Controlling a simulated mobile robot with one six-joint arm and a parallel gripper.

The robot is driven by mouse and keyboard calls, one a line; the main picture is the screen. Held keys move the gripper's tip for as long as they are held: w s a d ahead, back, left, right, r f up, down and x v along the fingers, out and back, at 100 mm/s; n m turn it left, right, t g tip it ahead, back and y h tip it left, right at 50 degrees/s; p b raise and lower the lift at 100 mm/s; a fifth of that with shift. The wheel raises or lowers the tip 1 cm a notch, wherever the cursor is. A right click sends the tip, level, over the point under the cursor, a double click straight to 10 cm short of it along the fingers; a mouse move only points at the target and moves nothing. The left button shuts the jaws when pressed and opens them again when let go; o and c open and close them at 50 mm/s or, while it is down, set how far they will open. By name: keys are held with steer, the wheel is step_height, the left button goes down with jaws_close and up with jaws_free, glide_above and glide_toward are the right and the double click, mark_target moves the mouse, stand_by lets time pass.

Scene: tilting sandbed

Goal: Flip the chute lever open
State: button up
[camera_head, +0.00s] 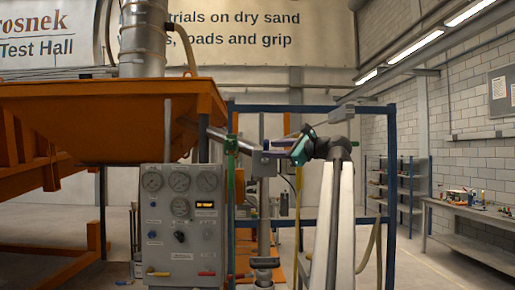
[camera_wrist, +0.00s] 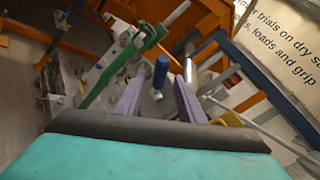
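The lever's likely handle is a blue cylindrical grip (camera_wrist: 161,72), seen in the wrist view between the two fingertips of my gripper (camera_wrist: 160,82). The purple-grey fingers are spread, with a visible gap on each side of the blue grip. I cannot tell how deep the grip sits between them. A green bar (camera_wrist: 108,76) runs just left of the fingers. In the head view my gripper (camera_head: 245,146) reaches left from its teal body, near the chute stand under the orange hopper. The lever is hard to make out there.
The orange hopper (camera_head: 110,115) fills the left of the head view. A grey gauge panel (camera_head: 181,222) stands below it. A blue frame (camera_head: 391,185) stands around the chute area. A workbench (camera_head: 470,216) is far right, with open floor before it.

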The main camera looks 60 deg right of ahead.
steer(key=w+d+p, duration=0.1)
steer(key=w+p, duration=0.1)
steer(key=w, duration=0.5)
steer(key=shift+w+d, duration=0.25)
steer(key=shift+w, duration=0.1)
steer(key=shift+c, duration=0.2)
